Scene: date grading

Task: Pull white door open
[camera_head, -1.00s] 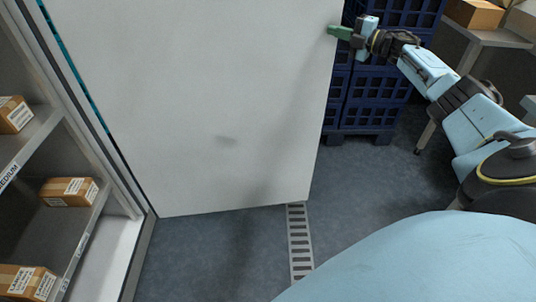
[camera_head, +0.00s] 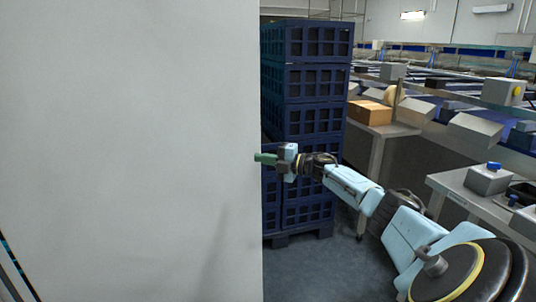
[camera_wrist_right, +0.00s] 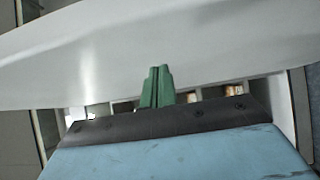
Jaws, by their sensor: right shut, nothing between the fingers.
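The white door (camera_head: 130,150) stands open and fills the left half of the head view. Its free edge runs vertically near the middle of that view. My right gripper (camera_head: 262,158) is shut and empty, with its green fingertips at the door's free edge. In the right wrist view the shut green fingers (camera_wrist_right: 157,86) point at the white door panel (camera_wrist_right: 160,50) and overlap its lower edge. I cannot tell whether they touch it. No handle shows. My left gripper is not in view.
Stacked dark blue crates (camera_head: 305,120) stand just behind the door edge. A cardboard box (camera_head: 370,112) sits on a grey table (camera_head: 385,133) to the right. Conveyor lines fill the back right. Some grey floor (camera_head: 345,262) is clear below my right arm.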

